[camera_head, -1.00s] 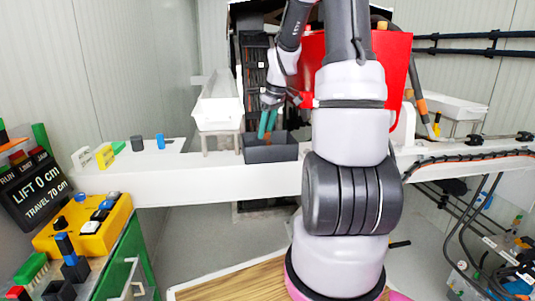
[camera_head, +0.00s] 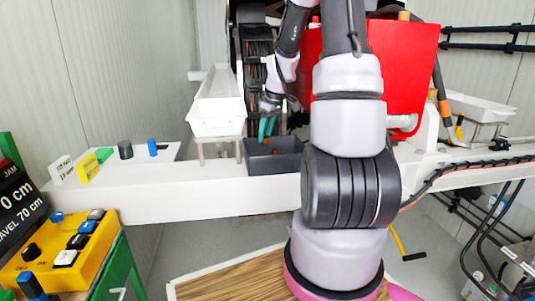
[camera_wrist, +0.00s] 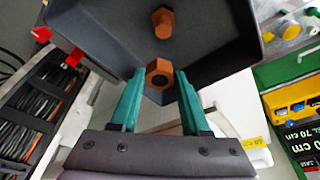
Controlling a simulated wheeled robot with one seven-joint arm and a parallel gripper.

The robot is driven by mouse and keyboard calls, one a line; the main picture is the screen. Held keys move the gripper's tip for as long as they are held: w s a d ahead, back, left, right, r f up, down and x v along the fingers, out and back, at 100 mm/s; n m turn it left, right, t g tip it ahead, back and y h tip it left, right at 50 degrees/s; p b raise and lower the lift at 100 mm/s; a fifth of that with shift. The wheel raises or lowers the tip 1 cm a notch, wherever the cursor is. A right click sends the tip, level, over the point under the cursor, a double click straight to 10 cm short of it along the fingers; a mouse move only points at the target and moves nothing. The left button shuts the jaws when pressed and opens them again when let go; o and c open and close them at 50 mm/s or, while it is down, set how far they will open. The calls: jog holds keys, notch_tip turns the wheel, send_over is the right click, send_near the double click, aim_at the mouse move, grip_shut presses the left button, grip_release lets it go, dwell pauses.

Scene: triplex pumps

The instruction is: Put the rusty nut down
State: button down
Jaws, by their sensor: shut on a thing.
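In the wrist view, my gripper (camera_wrist: 159,77) has its two teal fingers on either side of a rusty orange-brown hex nut (camera_wrist: 158,73) with a dark hole. The nut is held at the fingertips, over the inside of a dark grey bin (camera_wrist: 225,40). A second rusty piece (camera_wrist: 163,21) with a hexagonal head is inside the bin. In the head view, my gripper (camera_head: 267,129) points down over the left part of the bin (camera_head: 285,163). I cannot tell whether the held nut touches the bin floor.
The bin stands on a white beam (camera_head: 180,198), right of a white tray on legs (camera_head: 215,125). A large red box (camera_head: 410,80) is behind my arm. A yellow control box (camera_head: 65,250) is at the lower left.

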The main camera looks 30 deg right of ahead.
jog(key=shift+f, duration=3)
jog(key=shift+f, duration=0.1)
jog(key=shift+c, duration=1.9)
grip_release()
jog(key=v, duration=1.2)
jog(key=s+a+r+m+t, duration=0.2)
jog(key=s+a+r+m, duration=0.3)
jog(key=s, duration=0.5)
jog(key=s+a+r+m+t, duration=0.2)
jog(key=s+a+r+m, duration=0.3)
jog(key=s+a+r, duration=0.4)
notch_tip(320, 180, up, 3)
jog(key=shift+s+f+t+y, duration=0.15)
jog(key=shift+s+t+y, duration=0.15)
jog(key=shift+s, duration=0.45)
jog(key=shift+a, duration=0.1)
